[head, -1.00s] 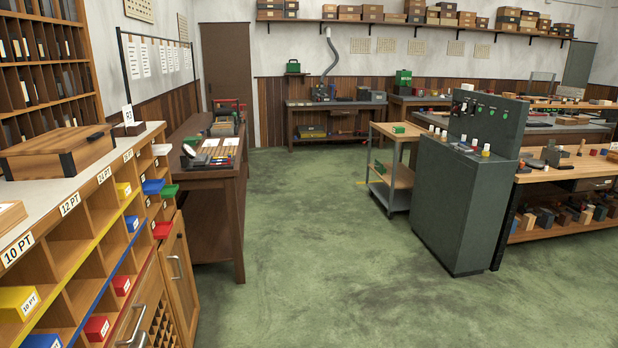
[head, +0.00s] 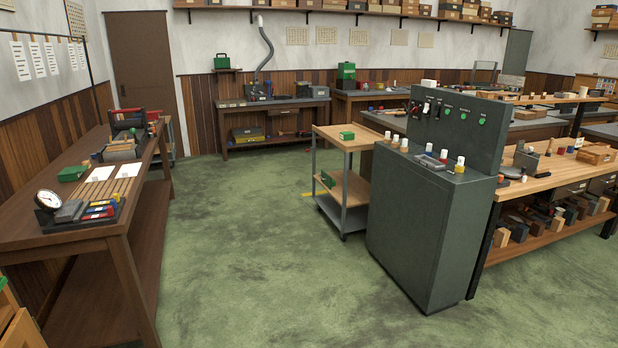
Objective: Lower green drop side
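No part that I can surely tell as a green drop side shows in the head view. Green things in view are a small green box (head: 347,135) on the top of a wooden-shelved trolley (head: 341,151), and a small green piece (head: 327,179) at the left edge of its lower shelf, too small to tell what it is. A green case (head: 222,61) is at the back wall and a green machine (head: 346,76) is on a back bench. Neither of my grippers is in view.
A tall dark green control cabinet (head: 420,225) stands right of the trolley, close to a wooden workbench (head: 545,175). A long brown bench (head: 120,215) with a dial gauge (head: 48,199) runs along the left. Green floor (head: 250,260) between them is clear.

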